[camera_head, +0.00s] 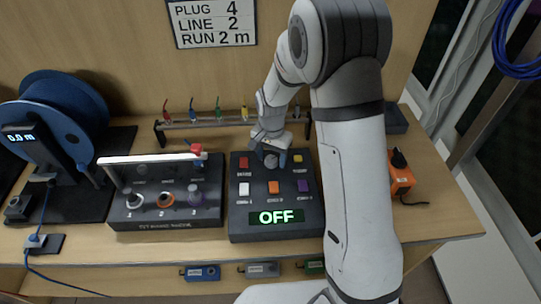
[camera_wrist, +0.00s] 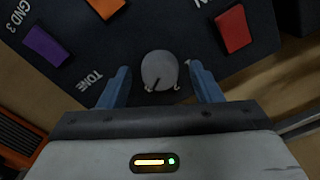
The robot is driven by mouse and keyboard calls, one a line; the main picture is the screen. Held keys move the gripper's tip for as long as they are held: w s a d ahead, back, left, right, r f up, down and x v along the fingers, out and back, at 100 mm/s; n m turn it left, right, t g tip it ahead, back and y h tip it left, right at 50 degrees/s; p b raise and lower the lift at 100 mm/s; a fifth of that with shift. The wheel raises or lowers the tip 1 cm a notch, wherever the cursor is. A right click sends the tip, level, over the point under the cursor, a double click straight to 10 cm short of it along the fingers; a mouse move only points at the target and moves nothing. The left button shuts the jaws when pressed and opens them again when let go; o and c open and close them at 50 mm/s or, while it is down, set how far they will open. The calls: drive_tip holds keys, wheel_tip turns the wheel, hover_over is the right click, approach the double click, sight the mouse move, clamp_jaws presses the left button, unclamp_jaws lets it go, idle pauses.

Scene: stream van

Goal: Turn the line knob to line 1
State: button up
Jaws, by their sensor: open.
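In the wrist view the two blue fingers of my gripper (camera_wrist: 160,88) are open, one on each side of the knob, with gaps between. The box's green display (camera_head: 276,217) reads OFF.
A second dark box (camera_head: 150,218) with several round fittings and a raised white bar stands to the left. A blue cable reel (camera_head: 60,105) is farther left. An orange device (camera_head: 401,182) is at right. A wall sign (camera_head: 212,22) reads PLUG 4, LINE 2, RUN 2 m.

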drive_tip(key=shift+c, duration=0.2)
drive_tip(key=c, duration=0.9)
drive_tip(key=shift+c, duration=0.2)
drive_tip(key=shift+n, duration=0.3)
drive_tip(key=n+b, duration=0.2)
drive_tip(key=n, duration=0.2)
drive_tip(key=shift+f, duration=0.1)
drive_tip(key=n+b, duration=0.2)
drive_tip(key=n, duration=0.4)
drive_tip(key=n+b, duration=0.1)
drive_tip(key=n, duration=0.6)
drive_tip(key=shift+b, duration=0.3)
drive_tip(key=n, duration=0.6)
drive_tip(key=shift+b, duration=0.4)
drive_tip(key=shift+n, duration=0.3)
